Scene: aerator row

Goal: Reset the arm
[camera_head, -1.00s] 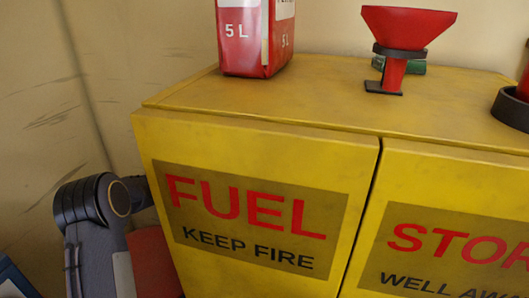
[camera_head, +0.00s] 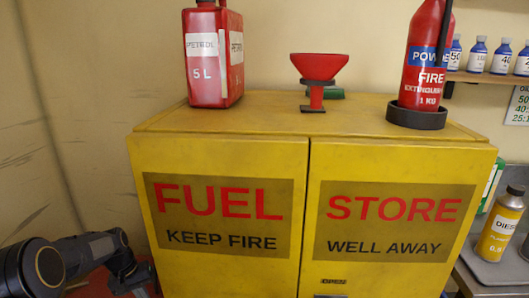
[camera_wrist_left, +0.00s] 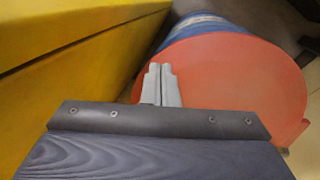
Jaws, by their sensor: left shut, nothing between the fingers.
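My left gripper (camera_wrist_left: 162,84) shows in the left wrist view with its two fingers together and nothing between them. It is in front of an orange-red round surface (camera_wrist_left: 235,75) with a blue edge, and beside a yellow wall on the left. In the head view my left arm comes in at the lower left, beside the yellow fuel cabinet (camera_head: 225,277). The gripper's fingertips cannot be made out there. My right gripper is not in view.
On the cabinet stand a red petrol can (camera_head: 207,68), a red funnel (camera_head: 320,67) in a black holder and a red fire extinguisher (camera_head: 425,65). The cabinet doors are closed.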

